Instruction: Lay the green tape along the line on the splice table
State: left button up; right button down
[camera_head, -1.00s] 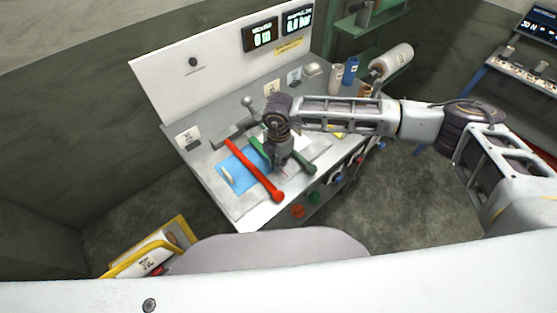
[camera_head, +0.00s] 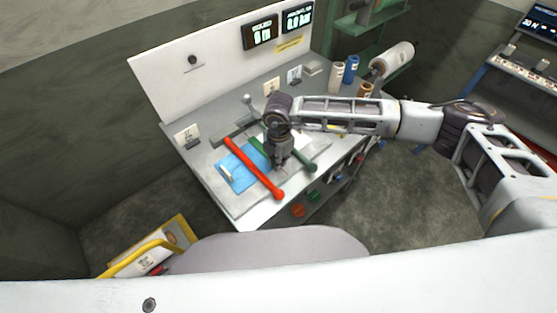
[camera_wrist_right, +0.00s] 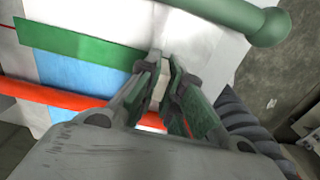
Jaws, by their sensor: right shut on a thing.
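The green tape (camera_wrist_right: 80,43) lies as a flat strip across the white and blue surface in the right wrist view. In the head view a short part of the tape (camera_head: 257,147) shows left of my right gripper (camera_head: 281,166). My right gripper (camera_wrist_right: 166,88) is shut on a small pale piece (camera_wrist_right: 159,92) at the tape's right end, low over the splice table (camera_head: 237,205). A thin red line (camera_wrist_right: 8,27) shows at the left edge of the wrist view. My left gripper is not in view.
A red bar (camera_head: 252,166) crosses the blue film (camera_head: 236,176) on the near side of the tape. Small rolls (camera_head: 350,69) and a large white roll (camera_head: 392,60) stand at the back right.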

jog(key=shift+f, duration=0.15)
jog(key=c, duration=1.5)
grip_release()
notch_tip(320, 180, up, 12)
